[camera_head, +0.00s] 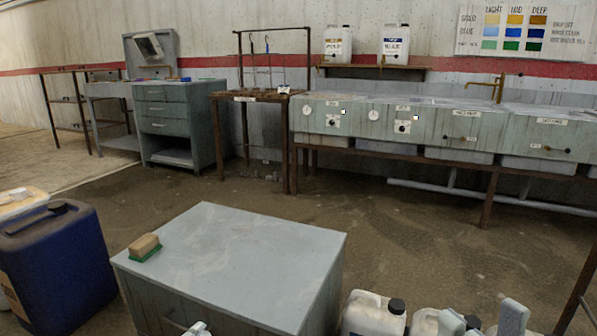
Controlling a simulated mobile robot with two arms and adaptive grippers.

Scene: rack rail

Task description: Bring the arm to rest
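Two pale grey finger-like pads, which look like my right gripper (482,318), rise at the bottom edge right of centre. They stand apart with a gap between them, in front of white jugs. No object shows held between them. A small pale tip, which looks like part of my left gripper (198,328), shows at the bottom edge in front of the grey cabinet (235,245). Most of it is cut off, so its opening is hidden. The rest of both arms is out of view.
A sponge-like block (145,245) sits on the cabinet's left edge. A blue drum (60,262) stands left; white jugs (372,314) stand right. A row of grey tanks (450,128) and a rack table (262,97) line the wall. The floor between is clear.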

